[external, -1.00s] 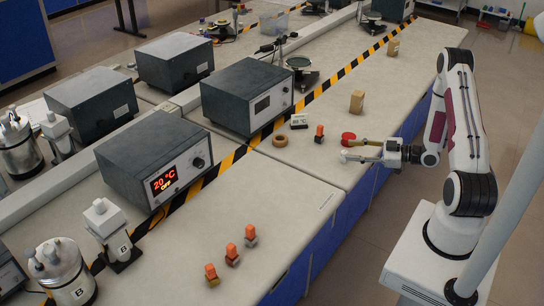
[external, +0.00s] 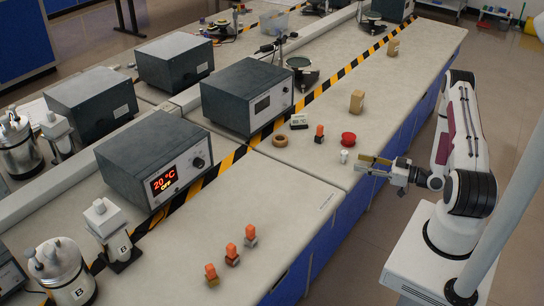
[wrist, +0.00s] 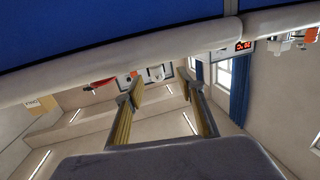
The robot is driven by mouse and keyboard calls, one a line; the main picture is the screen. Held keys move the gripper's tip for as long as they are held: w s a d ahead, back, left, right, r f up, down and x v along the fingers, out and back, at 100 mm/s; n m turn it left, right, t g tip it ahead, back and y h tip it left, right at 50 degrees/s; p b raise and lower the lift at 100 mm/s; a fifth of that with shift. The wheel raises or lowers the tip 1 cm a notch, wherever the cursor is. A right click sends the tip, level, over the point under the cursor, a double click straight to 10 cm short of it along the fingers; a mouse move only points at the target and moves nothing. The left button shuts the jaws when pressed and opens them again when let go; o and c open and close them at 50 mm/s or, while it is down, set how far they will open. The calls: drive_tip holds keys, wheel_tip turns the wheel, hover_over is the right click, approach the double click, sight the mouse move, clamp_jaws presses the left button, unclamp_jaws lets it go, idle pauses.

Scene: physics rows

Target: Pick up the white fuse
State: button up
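The white fuse (external: 344,156) is a small white cylinder standing near the right edge of the bench, beside a red round button-like object (external: 348,139). My gripper (external: 367,165) is at the bench edge, just right of the fuse and apart from it. Its fingers point left toward the fuse. In the wrist view my gripper (wrist: 160,98) has its two yellowish fingers spread, with nothing held between them. A pale shape shows beyond the fingertips there, but I cannot tell whether it is the fuse.
Left of the fuse are an orange-topped fuse-like piece (external: 319,134), a small white meter (external: 299,121) and a brown ring (external: 280,140). A tan block (external: 357,101) stands farther back. Several orange-topped pieces (external: 231,255) stand in front. The bench between is clear.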

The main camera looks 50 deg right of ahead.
sight(344, 156)
drive_tip(key=shift+w, duration=0.1)
drive_tip(key=shift+x, duration=1.15)
drive_tip(key=shift+w, duration=0.1)
drive_tip(key=shift+w+r, duration=0.2)
drive_tip(key=shift+w, duration=1.35)
drive_tip(key=shift+x, duration=1.05)
drive_tip(key=shift+d, duration=0.1)
drive_tip(key=c, duration=1.1)
